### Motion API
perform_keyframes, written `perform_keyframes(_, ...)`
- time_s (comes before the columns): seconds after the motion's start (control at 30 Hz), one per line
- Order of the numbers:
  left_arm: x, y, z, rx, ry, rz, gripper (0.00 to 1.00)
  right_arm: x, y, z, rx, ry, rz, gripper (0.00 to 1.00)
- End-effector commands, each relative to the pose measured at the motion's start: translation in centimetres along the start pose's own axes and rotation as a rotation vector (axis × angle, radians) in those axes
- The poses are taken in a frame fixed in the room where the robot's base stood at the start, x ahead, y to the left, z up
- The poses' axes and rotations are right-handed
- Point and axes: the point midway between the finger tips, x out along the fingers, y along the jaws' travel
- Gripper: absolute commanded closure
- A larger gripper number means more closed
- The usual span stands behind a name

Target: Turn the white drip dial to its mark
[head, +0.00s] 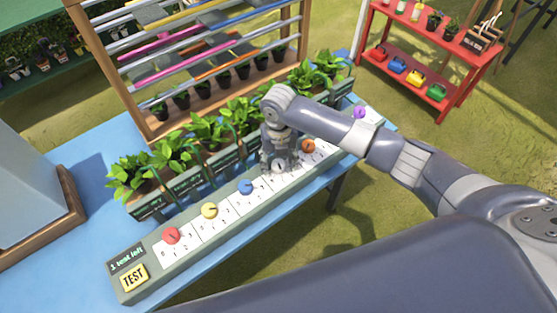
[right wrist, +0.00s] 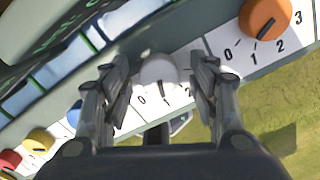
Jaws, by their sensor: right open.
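The white drip dial (right wrist: 158,70) is on the panel (right wrist: 130,126), between the blue and orange dials. It also shows in the head view (head: 278,167), partly covered by my right gripper (head: 277,150). In the right wrist view my right gripper (right wrist: 158,77) is open, with one finger on each side of the white dial; whether either finger touches it I cannot tell. Below the dial are the numbers 0, 1 and 2. Its small dark pointer faces down, near the 1. No separate target mark can be made out. My left gripper is not in view.
Red (head: 171,236), yellow (head: 209,211), blue (head: 246,187), orange (head: 308,146) and purple (head: 360,112) dials share the panel. A yellow TEST button (head: 134,277) is at its near left end. Potted plants (head: 172,153) stand close behind. A wooden rack (head: 135,108) rises beyond.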

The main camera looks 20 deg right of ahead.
Motion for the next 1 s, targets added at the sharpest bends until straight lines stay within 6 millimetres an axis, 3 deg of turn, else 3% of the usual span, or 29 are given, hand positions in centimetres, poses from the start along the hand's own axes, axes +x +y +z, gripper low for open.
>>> perform_keyframes(0.03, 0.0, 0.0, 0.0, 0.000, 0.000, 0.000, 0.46, 0.0, 0.0, 0.0, 0.000, 0.000, 0.000, 0.45)
perform_keyframes(0.23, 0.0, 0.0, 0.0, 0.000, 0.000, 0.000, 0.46, 0.0, 0.0, 0.0, 0.000, 0.000, 0.000, 0.91)
perform_keyframes(0.67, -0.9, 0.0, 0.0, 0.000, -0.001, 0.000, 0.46, -0.2, 0.0, -0.1, 0.062, 0.002, -0.001, 0.90)
perform_keyframes(1.0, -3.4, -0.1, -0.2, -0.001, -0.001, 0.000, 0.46, -0.4, 0.0, 0.0, 0.304, 0.002, -0.001, 0.90)
